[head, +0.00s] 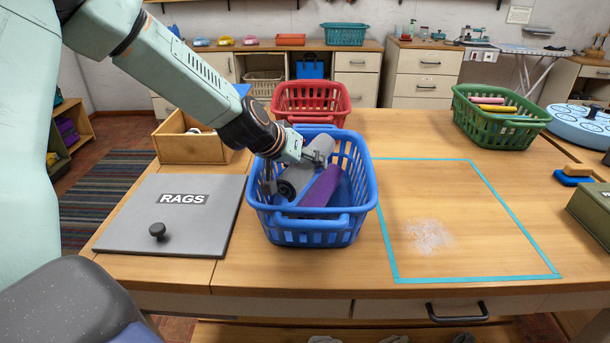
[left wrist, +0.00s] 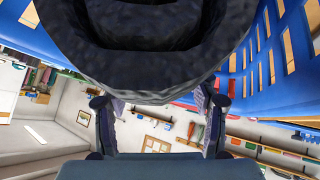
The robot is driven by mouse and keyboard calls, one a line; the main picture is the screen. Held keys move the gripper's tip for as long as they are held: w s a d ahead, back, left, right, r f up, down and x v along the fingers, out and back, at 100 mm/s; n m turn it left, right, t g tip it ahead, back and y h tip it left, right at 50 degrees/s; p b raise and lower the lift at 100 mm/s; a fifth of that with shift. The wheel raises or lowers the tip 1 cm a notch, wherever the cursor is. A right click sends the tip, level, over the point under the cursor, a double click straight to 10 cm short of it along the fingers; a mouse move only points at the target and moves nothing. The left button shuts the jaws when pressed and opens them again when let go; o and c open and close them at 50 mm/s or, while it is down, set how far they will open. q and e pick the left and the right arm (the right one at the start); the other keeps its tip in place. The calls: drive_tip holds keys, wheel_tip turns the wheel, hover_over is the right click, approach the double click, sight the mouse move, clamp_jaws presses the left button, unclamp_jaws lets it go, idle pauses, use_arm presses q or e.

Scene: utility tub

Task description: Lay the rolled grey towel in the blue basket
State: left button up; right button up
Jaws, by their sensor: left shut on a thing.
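The blue basket (head: 312,238) stands on the wooden table, left of the taped square. The rolled grey towel (head: 318,148) is inside it, tilted, with its far end up near the back rim and its dark coiled end toward the front left. A purple roll (head: 322,188) lies beside it on the right. My left gripper (head: 296,172) reaches into the basket from above and is shut on the grey towel. In the left wrist view the dark towel (left wrist: 150,75) fills the top, between the fingers (left wrist: 158,110). Whether the towel touches the basket floor is hidden. My right gripper is out of view.
A grey lid marked RAGS (head: 172,222) lies left of the basket, with a wooden box (head: 190,148) behind it. A red basket (head: 311,98) stands close behind. The taped square (head: 455,215) is clear except for white powder. A green basket (head: 495,120) stands back right.

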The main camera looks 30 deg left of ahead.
use_arm(q)
drive_tip(key=shift+d+f+b, duration=0.1)
drive_tip(key=shift+f+b, duration=0.45)
drive_tip(key=shift+f, duration=0.3)
drive_tip(key=shift+s, duration=0.1)
drive_tip(key=shift+a, duration=0.2)
drive_tip(key=shift+d+f, duration=0.15)
drive_tip(key=shift+f, duration=0.15)
drive_tip(key=shift+f+b, duration=0.3)
drive_tip(key=shift+b, duration=0.2)
drive_tip(key=o, duration=1.5)
drive_tip(key=shift+o, duration=0.2)
